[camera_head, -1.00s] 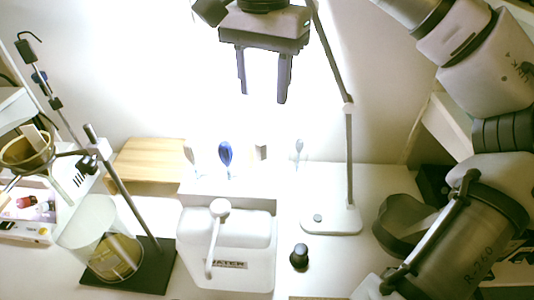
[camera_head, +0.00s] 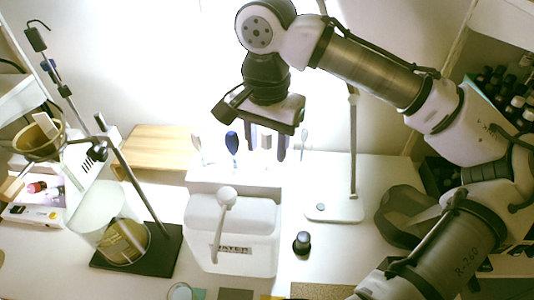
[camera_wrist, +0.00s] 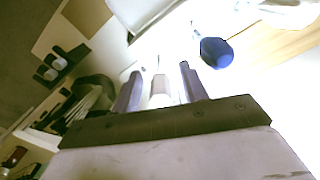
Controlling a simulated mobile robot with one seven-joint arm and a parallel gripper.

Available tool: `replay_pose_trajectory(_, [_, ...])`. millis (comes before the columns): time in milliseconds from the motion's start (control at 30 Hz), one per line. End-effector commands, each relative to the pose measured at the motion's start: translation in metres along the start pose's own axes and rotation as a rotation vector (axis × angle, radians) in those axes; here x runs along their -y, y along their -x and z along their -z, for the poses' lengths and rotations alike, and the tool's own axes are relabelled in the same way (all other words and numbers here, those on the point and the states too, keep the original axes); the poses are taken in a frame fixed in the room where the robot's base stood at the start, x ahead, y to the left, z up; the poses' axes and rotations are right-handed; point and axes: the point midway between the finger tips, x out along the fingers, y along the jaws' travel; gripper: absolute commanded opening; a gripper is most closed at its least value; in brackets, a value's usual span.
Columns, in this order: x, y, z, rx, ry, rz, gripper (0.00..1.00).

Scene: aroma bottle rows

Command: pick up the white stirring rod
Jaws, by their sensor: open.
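My gripper (camera_head: 267,154) is open and points down over the white holder (camera_head: 225,178). A pale upright handle (camera_head: 266,143), which looks like the white stirring rod, shows between its two fingers. In the wrist view the same whitish handle (camera_wrist: 160,88) sits between the spread fingers (camera_wrist: 160,72), with a gap visible on its right side. Whether either finger touches it I cannot tell. Its lower part is hard to see against the bright background.
A blue-headed tool (camera_head: 232,143) and a clear one (camera_head: 197,146) stand left of my gripper; another pale tool (camera_head: 303,140) stands right. In front are a white water container (camera_head: 233,240), a black knob-like object (camera_head: 302,242) and a lamp stand (camera_head: 335,208). A ring stand (camera_head: 140,190) is at left.

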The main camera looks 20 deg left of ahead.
Motion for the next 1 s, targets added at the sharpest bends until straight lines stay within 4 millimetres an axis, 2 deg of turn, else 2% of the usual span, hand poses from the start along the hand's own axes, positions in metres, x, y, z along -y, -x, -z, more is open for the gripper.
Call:
replay_pose_trajectory(267, [0.0,-0.0038,0.0001,0.0,0.0,0.0,0.43])
replay_pose_trajectory(600, [0.0,-0.0034,0.0001,0.0,0.0,0.0,0.01])
replay_pose_trajectory(867, [0.0001,-0.0024,0.0002,-0.001,0.0,0.0,0.01])
replay_pose_trajectory(1000, [0.0004,0.0043,0.0005,-0.002,0.0,0.0,0.01])
